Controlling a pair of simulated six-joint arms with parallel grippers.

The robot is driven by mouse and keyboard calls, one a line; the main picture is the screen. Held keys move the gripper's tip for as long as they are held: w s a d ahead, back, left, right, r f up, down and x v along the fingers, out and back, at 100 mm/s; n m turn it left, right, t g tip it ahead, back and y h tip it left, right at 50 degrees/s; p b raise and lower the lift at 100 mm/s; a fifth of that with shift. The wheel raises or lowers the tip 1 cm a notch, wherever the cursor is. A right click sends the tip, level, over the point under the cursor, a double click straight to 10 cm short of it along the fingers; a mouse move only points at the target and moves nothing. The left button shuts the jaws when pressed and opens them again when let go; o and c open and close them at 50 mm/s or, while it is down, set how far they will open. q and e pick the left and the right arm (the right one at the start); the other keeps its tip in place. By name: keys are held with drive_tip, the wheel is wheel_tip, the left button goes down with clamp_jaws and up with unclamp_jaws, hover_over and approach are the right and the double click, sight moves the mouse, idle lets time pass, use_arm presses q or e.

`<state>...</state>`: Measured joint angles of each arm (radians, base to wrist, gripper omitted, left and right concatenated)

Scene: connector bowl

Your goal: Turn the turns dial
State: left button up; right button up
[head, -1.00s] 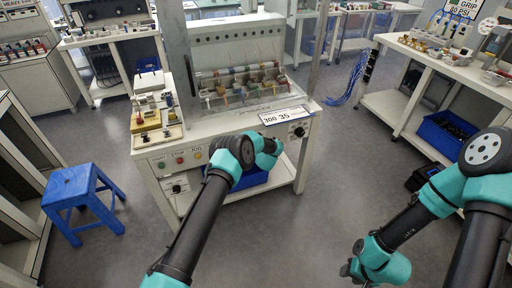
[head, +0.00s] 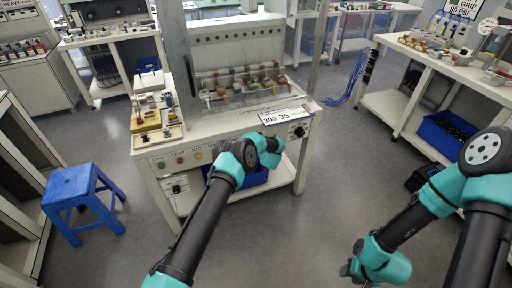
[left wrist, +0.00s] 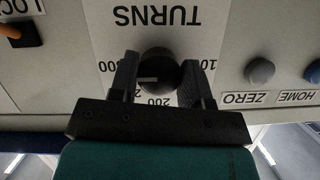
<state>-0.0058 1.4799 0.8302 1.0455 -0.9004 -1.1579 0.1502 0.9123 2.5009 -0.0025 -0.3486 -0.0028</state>
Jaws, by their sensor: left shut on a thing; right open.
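The turns dial (left wrist: 160,66) is a round black knob under the upside-down word TURNS in the left wrist view. A pale mark on it points left in that picture. Numbers ring the dial, partly hidden by the fingers. My left gripper (left wrist: 159,78) has one finger on each side of the dial and is shut on it. In the head view my left wrist (head: 240,158) is at the front of the white machine, and the arm hides the dial and fingertips. My right gripper (head: 352,269) is low at the right, away from the machine, with its fingers barely visible.
Beside the dial are the ZERO button (left wrist: 259,71), the HOME button (left wrist: 313,71) and an orange-tipped LOCK switch (left wrist: 12,32). Another black knob (head: 299,131) sits on the machine's right front. A blue stool (head: 82,198) stands at the left. Open floor lies between.

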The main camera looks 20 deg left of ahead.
use_arm(q)
drive_tip(key=o, duration=0.9)
drive_tip(key=shift+d, duration=0.1)
drive_tip(key=v, duration=1.7)
drive_tip(key=shift+s+d, duration=0.1)
drive_tip(key=s+a+f+m+g+h, duration=0.1)
drive_tip(key=s+a+f+g+h, duration=0.15)
drive_tip(key=s, duration=0.55)
drive_tip(key=s+a+f+m+g+h, duration=0.15)
drive_tip(key=s+h, duration=0.25)
drive_tip(key=s, duration=0.5)
drive_tip(key=s+a+f+m+g+h, duration=0.1)
drive_tip(key=s+a+f+g+h, duration=0.2)
drive_tip(key=s, duration=0.5)
drive_tip(key=s+g+h, duration=0.1)
drive_tip(key=s, duration=0.4)
drive_tip(key=s+r+g+h, duration=0.1)
drive_tip(key=s, duration=0.4)
drive_tip(key=s+g+h, duration=0.1)
drive_tip(key=s, duration=0.4)
drive_tip(key=shift+a+r, duration=0.2)
